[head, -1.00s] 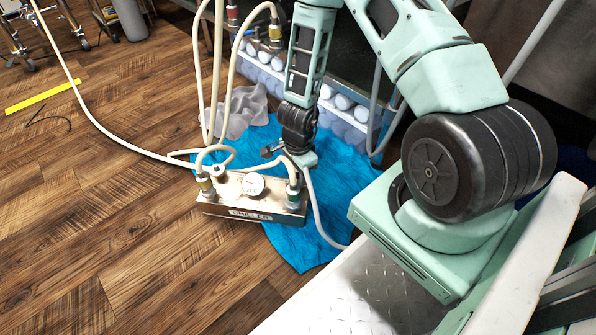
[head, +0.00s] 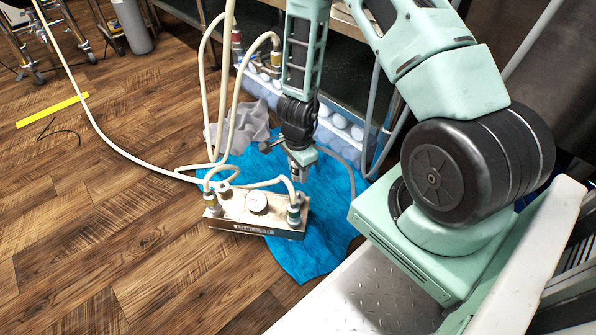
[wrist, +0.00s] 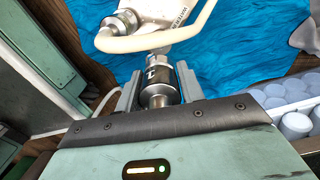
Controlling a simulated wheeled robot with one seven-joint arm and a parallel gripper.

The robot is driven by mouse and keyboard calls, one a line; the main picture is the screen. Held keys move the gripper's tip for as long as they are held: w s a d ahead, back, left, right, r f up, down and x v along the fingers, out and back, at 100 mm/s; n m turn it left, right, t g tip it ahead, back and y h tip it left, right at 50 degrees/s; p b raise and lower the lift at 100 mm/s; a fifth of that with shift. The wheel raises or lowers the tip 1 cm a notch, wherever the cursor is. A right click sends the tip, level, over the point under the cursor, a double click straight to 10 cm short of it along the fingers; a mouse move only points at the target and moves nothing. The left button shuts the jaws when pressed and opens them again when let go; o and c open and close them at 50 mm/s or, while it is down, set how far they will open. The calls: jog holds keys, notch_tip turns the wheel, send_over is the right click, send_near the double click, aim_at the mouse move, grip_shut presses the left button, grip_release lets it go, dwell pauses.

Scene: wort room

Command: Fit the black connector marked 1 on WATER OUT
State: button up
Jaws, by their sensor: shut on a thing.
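My gripper (head: 297,170) points down just behind the right end of the metal chiller box (head: 250,224). In the wrist view my gripper (wrist: 158,88) is shut on a dark connector (wrist: 158,76) with a silver end and a white mark that I cannot read for certain. The chiller box also shows in the wrist view (wrist: 165,10), with a hose fitting (wrist: 118,25) on it. In the head view hose fittings stand at its left end (head: 212,203) and right end (head: 294,212). I cannot tell which port is WATER OUT, or whether the connector touches one.
A blue cloth (head: 300,258) lies under and behind the box. Pale hoses loop over the box; a grey hose (head: 338,160) curves behind my gripper. A grey cloth (head: 250,124) and a rack with pale round items (head: 340,122) stand behind. The floor at left is mostly clear.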

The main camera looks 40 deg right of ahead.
dwell(0.3)
jog(key=shift+r+p, duration=2.25)
jog(key=shift+p, duration=0.05)
